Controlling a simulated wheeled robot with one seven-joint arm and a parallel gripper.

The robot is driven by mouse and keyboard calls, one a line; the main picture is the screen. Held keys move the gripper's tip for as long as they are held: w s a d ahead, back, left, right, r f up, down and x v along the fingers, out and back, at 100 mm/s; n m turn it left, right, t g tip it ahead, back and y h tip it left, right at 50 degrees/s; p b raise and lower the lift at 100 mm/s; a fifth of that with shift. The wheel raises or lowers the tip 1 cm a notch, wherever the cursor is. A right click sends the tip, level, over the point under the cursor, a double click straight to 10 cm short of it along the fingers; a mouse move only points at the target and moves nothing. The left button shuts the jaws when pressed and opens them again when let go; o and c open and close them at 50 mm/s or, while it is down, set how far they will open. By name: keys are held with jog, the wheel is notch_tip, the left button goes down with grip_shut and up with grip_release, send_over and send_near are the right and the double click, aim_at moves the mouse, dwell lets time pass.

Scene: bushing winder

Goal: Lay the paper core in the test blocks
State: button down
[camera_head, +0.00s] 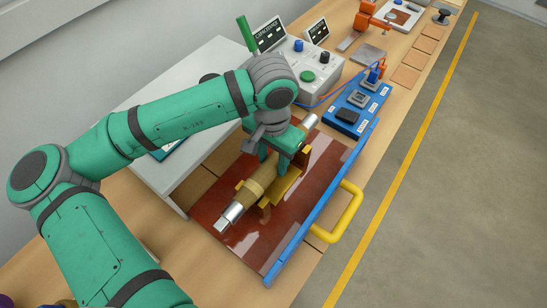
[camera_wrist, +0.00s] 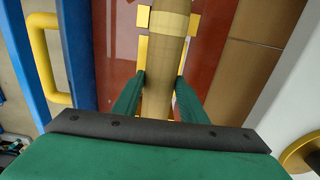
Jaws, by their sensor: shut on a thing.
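The paper core (camera_head: 254,186) is a tan roll with a silver metal end showing at its lower left and another at its upper right. It lies level along the line of the yellow-brown test blocks (camera_head: 266,212) on the dark red glossy board (camera_head: 310,205). My gripper (camera_head: 272,160) comes down over the core from above. In the wrist view its two green fingers (camera_wrist: 159,92) are shut on the core (camera_wrist: 165,55), one on each side. I cannot tell whether the core bears fully on the blocks. My arm and gripper hide part of the far end.
A blue rail (camera_head: 318,207) with a yellow handle (camera_head: 349,213) edges the board on the right. A grey-white instrument box (camera_head: 300,75) stands behind, with a blue connector plate (camera_head: 352,108) beside it. A pale panel (camera_head: 165,80) stands at left.

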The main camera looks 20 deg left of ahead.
aim_at(274, 161)
jog(key=shift+d+f, duration=0.1)
jog(key=shift+f, duration=0.25)
jog(key=c, duration=1.1)
grip_release()
notch_tip(274, 161, up, 13)
jog(key=shift+w+r, duration=0.1)
